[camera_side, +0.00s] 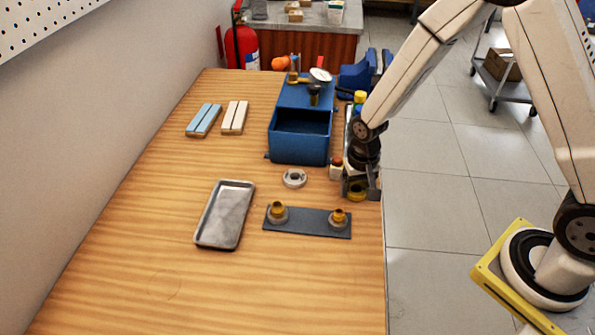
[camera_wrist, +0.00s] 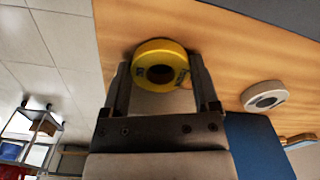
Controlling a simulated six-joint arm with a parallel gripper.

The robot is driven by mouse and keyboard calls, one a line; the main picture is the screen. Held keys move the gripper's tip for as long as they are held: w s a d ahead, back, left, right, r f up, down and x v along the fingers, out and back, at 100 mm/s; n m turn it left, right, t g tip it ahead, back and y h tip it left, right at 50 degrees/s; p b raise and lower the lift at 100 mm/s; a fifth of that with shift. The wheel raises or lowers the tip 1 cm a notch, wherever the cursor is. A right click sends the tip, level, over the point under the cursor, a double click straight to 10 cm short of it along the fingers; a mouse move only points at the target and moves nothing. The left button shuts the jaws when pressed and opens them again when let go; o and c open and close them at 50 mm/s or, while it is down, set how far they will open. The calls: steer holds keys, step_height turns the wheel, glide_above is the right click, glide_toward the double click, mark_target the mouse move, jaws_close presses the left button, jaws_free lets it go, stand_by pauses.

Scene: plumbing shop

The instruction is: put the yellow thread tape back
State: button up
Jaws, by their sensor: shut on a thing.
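The yellow thread tape (camera_wrist: 160,66) is a flat yellow roll with dark print on its side. In the wrist view my gripper (camera_wrist: 160,76) has one finger on each side of it and is shut on it.
A white tape roll (camera_side: 294,178) lies left of my gripper. A blue toolbox (camera_side: 300,150) stands behind it. A dark plate (camera_side: 306,226) with two brass fittings and a metal tray (camera_side: 224,214) lie in front. The front of the table (camera_side: 200,300) is clear.

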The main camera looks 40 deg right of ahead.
mark_target(357, 190)
steer(key=shift+f, duration=0.1)
steer(key=o, duration=1)
steer(key=shift+o, duration=0.2)
step_height(357, 190, up, 12)
stand_by(0.8)
steer(key=s+d+n+t, duration=0.2)
steer(key=s+n, duration=0.3)
steer(key=s, duration=0.4)
steer(key=shift+d+r+t, duration=0.25)
steer(key=shift+d+t, duration=0.05)
